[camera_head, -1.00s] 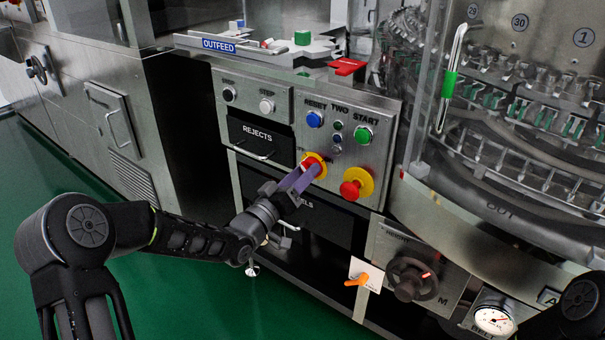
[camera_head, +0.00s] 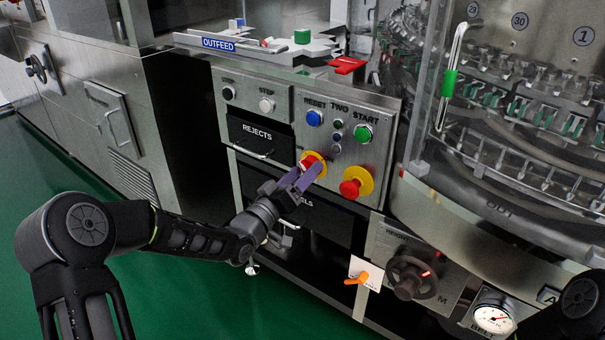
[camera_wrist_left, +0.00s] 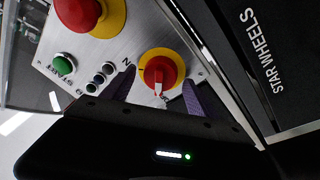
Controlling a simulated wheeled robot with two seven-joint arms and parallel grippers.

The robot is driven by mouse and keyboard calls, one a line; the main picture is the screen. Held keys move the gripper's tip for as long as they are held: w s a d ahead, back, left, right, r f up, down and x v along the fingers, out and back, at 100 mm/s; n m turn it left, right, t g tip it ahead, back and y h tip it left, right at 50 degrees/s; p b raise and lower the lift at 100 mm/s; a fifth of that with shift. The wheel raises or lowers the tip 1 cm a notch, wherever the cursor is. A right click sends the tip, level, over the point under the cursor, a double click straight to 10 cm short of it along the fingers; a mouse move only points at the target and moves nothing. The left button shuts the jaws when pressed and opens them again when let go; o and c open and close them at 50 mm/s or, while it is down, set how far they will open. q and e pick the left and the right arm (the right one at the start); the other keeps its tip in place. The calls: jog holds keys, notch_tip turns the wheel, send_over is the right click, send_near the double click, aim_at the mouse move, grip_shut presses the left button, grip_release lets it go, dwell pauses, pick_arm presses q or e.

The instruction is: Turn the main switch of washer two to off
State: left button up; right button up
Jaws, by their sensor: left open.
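The main switch, a red rotary knob with a white mark on a round yellow plate (camera_head: 308,157), is on the steel panel labelled TWO. In the left wrist view the red knob (camera_wrist_left: 163,74) lies between the purple fingertips of my left gripper (camera_wrist_left: 158,92). The left gripper (camera_head: 302,178) is open, its fingers pointing at the knob from below left. They partly cover the knob in the head view. I cannot tell whether the fingers touch it. My right gripper is out of view.
A red mushroom button (camera_head: 353,187) on yellow is right of the switch. A blue RESET button (camera_head: 315,118) and green START button (camera_head: 363,134) are above. The REJECTS drawer (camera_head: 258,140) is at left. A black handwheel (camera_head: 410,278) and orange lever (camera_head: 357,278) are lower down.

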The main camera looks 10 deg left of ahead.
pick_arm(q)
jog(key=shift+s, duration=0.15)
jog(key=p+v, duration=0.1)
jog(key=v, duration=0.6)
jog(key=shift+s, duration=0.25)
jog(key=shift+a+f, duration=0.1)
jog(key=shift+a, duration=0.05)
